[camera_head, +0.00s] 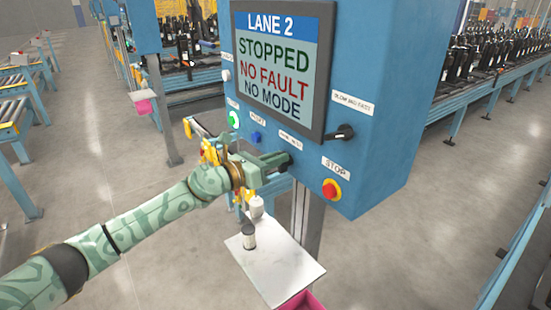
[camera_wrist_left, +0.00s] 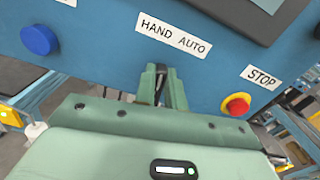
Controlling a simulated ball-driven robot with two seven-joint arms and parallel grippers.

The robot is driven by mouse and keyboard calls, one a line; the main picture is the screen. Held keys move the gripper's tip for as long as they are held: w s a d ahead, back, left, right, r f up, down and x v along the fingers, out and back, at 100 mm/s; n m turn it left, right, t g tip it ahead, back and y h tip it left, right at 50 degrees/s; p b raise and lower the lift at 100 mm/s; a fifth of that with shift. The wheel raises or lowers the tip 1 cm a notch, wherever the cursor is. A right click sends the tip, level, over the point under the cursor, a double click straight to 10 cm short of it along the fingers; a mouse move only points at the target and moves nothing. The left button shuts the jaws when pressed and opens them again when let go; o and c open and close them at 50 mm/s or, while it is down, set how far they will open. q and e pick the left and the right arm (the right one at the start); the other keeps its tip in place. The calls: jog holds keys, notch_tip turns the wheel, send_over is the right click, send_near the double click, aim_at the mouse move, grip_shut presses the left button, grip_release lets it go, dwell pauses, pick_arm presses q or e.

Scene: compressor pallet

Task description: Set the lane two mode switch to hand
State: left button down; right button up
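The blue lane 2 panel (camera_head: 375,90) has a screen (camera_head: 275,65) reading "LANE 2, STOPPED, NO FAULT, NO MODE". The mode switch is a dark knob (camera_head: 293,162) under the small label, which reads "HAND AUTO" (camera_wrist_left: 173,35) in the left wrist view. My left gripper (camera_head: 277,162) reaches the panel there. In the wrist view its two fingers (camera_wrist_left: 161,85) are close together with the dark switch handle between them. The fingers hide most of the switch, so which way it points cannot be told. My right gripper is not in view.
A red stop button (camera_head: 331,189) sits right of the switch. A blue button (camera_head: 255,137), a lit green button (camera_head: 234,119) and a black speed knob (camera_head: 345,132) are also near. A white shelf (camera_head: 275,265) with small items lies below.

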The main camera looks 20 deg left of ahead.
pick_arm(q)
jog(key=shift+n, duration=0.3)
jog(key=shift+w+a+f+n+p, duration=0.1)
jog(key=shift+n+p, duration=0.35)
jog(key=shift+n, duration=0.65)
jog(key=shift+w+a+f+n+p, duration=0.15)
jog(key=shift+n+p, duration=0.35)
jog(key=shift+n, duration=0.6)
jog(key=shift+w+a+r+n+p, duration=0.1)
jog(key=shift+n+p, duration=0.35)
jog(key=shift+n, duration=0.65)
jog(key=shift+f, duration=0.1)
jog(key=c, duration=1.5)
grip_release()
jog(key=shift+o, duration=0.2)
